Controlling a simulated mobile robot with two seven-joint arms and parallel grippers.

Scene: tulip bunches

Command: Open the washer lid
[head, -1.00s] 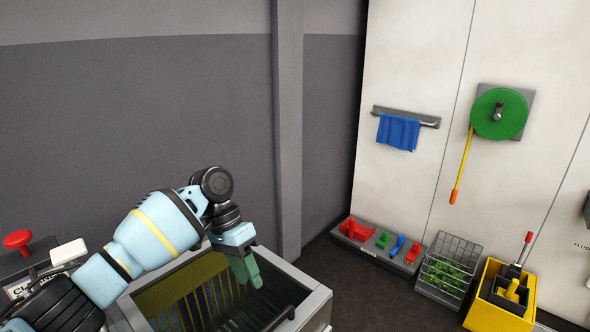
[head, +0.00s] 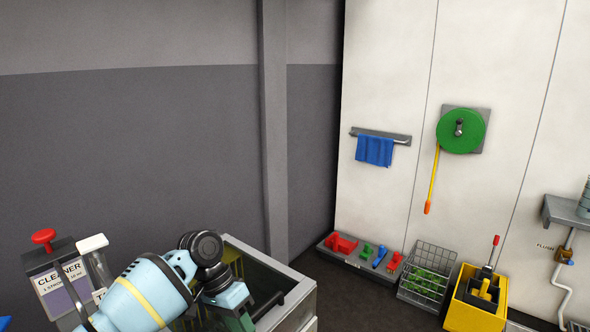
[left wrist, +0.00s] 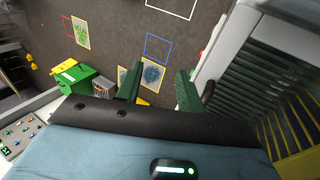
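The washer (head: 303,293) is a grey box at the bottom centre of the head view, partly hidden by my left arm. A dark bar like a handle (head: 268,306) shows at its top. In the left wrist view the washer's pale frame (left wrist: 243,32) is at the right, with dark slats and yellow inside; I cannot tell whether a clear lid covers them. The dark handle (left wrist: 208,93) stands just right of my right-hand finger. My left gripper (head: 238,318) is beside the handle; in the wrist view its green fingers (left wrist: 160,80) are apart with nothing between them. My right gripper is out of view.
A cleaner dispenser (head: 58,285) with a red knob stands left of my arm. A tool tray (head: 345,255), a wire basket (head: 427,275) and a yellow bin (head: 478,312) line the right wall. A green bin (left wrist: 80,82) shows in the wrist view.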

